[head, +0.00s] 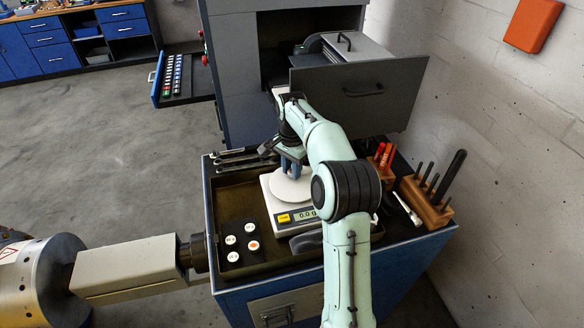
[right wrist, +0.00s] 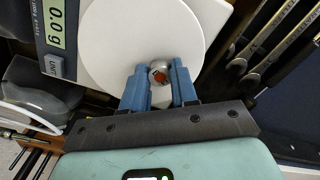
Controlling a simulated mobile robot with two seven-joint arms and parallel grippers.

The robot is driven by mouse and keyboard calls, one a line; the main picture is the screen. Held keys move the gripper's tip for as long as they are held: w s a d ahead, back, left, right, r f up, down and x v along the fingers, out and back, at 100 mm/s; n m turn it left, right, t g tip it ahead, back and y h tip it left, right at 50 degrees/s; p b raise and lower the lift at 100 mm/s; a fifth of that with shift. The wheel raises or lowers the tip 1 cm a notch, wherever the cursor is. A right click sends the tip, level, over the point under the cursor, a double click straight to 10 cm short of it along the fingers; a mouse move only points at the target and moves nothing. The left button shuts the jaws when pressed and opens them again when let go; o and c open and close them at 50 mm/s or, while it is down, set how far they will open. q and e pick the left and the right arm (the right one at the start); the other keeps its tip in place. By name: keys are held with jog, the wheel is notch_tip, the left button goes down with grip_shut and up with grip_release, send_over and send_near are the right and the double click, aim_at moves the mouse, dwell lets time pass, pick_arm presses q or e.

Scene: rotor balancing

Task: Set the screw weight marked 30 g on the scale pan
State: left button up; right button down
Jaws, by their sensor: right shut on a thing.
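The digital scale (head: 305,215) stands on the workbench, its display reading 0.0 g. Its round white pan (head: 288,190) is partly hidden by my right arm and shows large in the right wrist view (right wrist: 125,35). My right gripper (head: 291,168) is over the pan with fingers pointing down. In the right wrist view, its blue fingers (right wrist: 157,82) are shut on a small silver screw weight (right wrist: 158,68) with an orange-red mark. I cannot read its marking or tell whether it touches the pan. My left gripper is not in view.
Several white-topped round pieces (head: 250,228) stand in the dark tray left of the scale. Wrenches (head: 240,158) lie behind it. Wooden tool blocks (head: 428,205) stand at right.

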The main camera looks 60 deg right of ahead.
jog(key=c, duration=1)
grip_release()
jog(key=shift+f, duration=0.1)
jog(key=shift+o, duration=0.7)
jog(key=shift+s, duration=0.1)
pick_arm(q)
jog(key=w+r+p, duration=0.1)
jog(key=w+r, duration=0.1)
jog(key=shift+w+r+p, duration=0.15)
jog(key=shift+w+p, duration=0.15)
jog(key=shift+p, duration=0.05)
pick_arm(e)
notch_tip(320, 180, up, 12)
jog(key=shift+r, duration=0.25)
